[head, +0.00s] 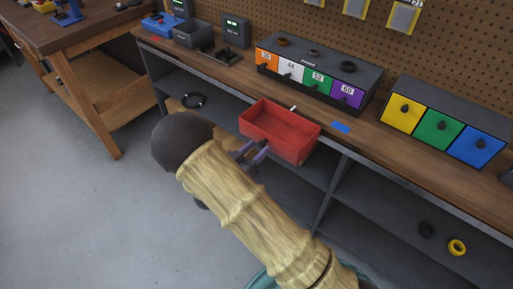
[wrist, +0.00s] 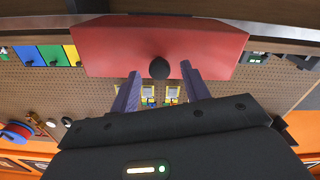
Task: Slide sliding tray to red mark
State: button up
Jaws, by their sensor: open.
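A red open-topped tray (head: 278,133), likely the sliding tray, sits at the front edge of the wooden bench and juts out past it. Its red front panel (wrist: 112,45) fills the top of the wrist view, with a dark round knob (wrist: 159,68) at its middle. My gripper (wrist: 161,72) is open, its two purple fingers on either side of the knob; I cannot tell whether they touch it. In the head view my gripper (head: 252,153) is in front of the tray. A blue mark (head: 341,127) lies on the bench right of the tray.
Behind the tray stands a dark drawer unit with orange, white, green and purple fronts (head: 318,82). Another with yellow, green and blue fronts (head: 437,132) stands right. A grey bin (head: 193,35) is at the back left. Below are dark shelves with rings (head: 457,247).

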jog(key=shift+w+d, duration=0.25)
jog(key=shift+w, duration=0.05)
grip_shut()
jog(key=shift+w, duration=0.1)
